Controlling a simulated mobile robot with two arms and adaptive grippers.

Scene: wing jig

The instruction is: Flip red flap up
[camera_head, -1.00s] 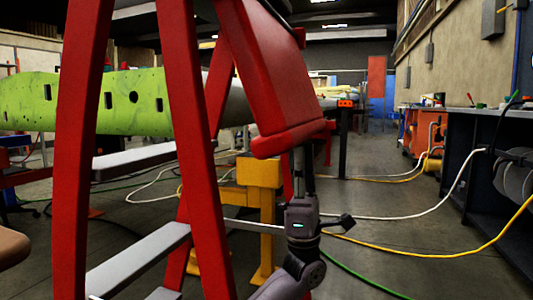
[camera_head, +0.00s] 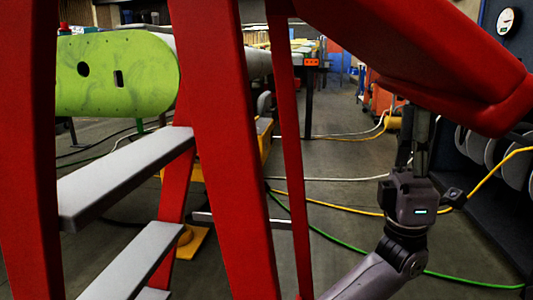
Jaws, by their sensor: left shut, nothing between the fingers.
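The red flap (camera_head: 430,50) slants across the upper right of the head view. It runs down from the upper left to a thick rounded lower edge at the right. Its upper end is cut off by the top of the picture. My left gripper (camera_head: 423,122) points up from below, shut and empty. Its fingertips are at the flap's underside near the lower edge and are partly hidden there, so I cannot tell if they touch. My right gripper is out of view.
A red ladder frame (camera_head: 222,130) with grey steps (camera_head: 125,172) fills the left, close to me. A green wing panel (camera_head: 115,75) is behind it. A yellow cable (camera_head: 340,208) and a green cable (camera_head: 450,276) cross the floor. A dark bench stands at the right.

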